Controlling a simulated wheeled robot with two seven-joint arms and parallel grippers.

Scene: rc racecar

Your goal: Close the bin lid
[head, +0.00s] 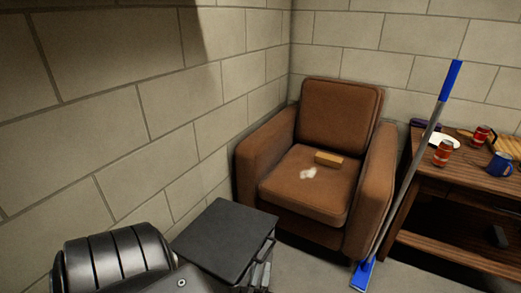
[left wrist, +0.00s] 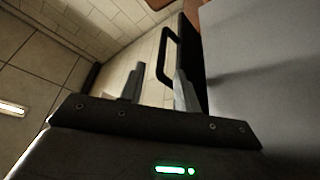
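The bin (left wrist: 260,80) stands in front of the armchair, and its pale grey side fills the right of the left wrist view. Its dark flat lid (head: 224,240) looks level on top in the head view; I cannot tell whether a gap remains under it. The lid's black loop handle (head: 268,247) is on its right edge and also shows in the left wrist view (left wrist: 163,58). My left gripper (head: 263,274) is close to this edge, below the handle. Its fingers (left wrist: 158,90) are apart with nothing clamped between them. My right gripper is out of view.
A brown armchair (head: 310,186) holding a small tan block (head: 329,159) stands behind the bin. A wooden table (head: 455,180) with cans and a blue mug (head: 499,164) is farther right. A block wall (head: 110,130) is close on the left.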

